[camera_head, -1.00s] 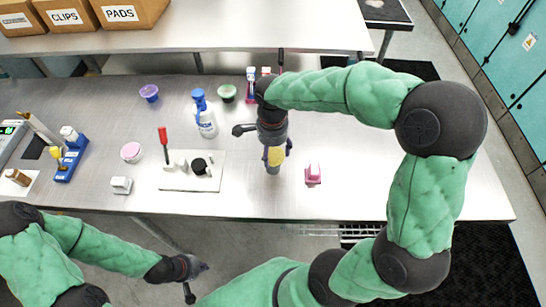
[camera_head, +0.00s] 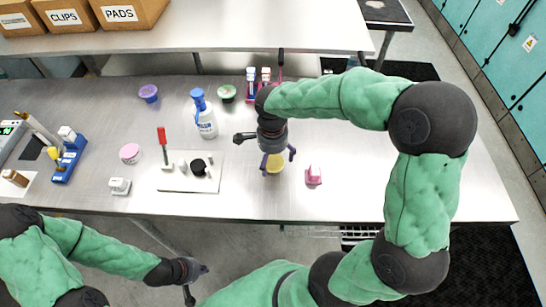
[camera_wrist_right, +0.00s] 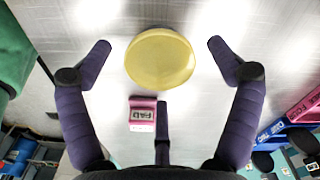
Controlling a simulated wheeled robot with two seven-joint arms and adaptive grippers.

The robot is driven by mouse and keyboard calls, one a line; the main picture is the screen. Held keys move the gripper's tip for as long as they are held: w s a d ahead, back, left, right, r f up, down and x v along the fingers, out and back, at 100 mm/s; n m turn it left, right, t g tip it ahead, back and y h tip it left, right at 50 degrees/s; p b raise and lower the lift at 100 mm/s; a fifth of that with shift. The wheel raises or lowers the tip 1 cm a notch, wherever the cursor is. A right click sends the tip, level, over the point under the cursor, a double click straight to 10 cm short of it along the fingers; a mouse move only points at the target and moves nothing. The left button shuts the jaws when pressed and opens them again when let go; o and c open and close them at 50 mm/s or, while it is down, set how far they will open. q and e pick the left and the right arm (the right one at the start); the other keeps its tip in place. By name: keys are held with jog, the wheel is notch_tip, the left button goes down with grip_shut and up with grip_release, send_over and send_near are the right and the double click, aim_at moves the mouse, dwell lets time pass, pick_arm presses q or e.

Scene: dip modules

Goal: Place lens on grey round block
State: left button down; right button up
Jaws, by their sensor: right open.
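A yellow round disc with a raised rim, which looks like the lens (camera_head: 275,164), lies flat below my right gripper (camera_head: 279,162). In the right wrist view the yellow lens (camera_wrist_right: 160,58) sits between the spread fingers of my right gripper (camera_wrist_right: 158,47), with a gap on both sides.
A pink block (camera_head: 313,175) stands right of the lens. A white board (camera_head: 172,184) with white posts, a black round piece (camera_head: 198,168) and a red-handled tool (camera_head: 162,138) lies left. A spray bottle (camera_head: 206,122) stands behind. The table's right side is clear.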

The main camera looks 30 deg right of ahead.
aim_at(273, 162)
jog(key=shift+r, duration=0.1)
jog(key=shift+r, duration=0.3)
notch_tip(273, 162, up, 12)
jog(key=p, duration=0.3)
jog(key=shift+f, duration=0.25)
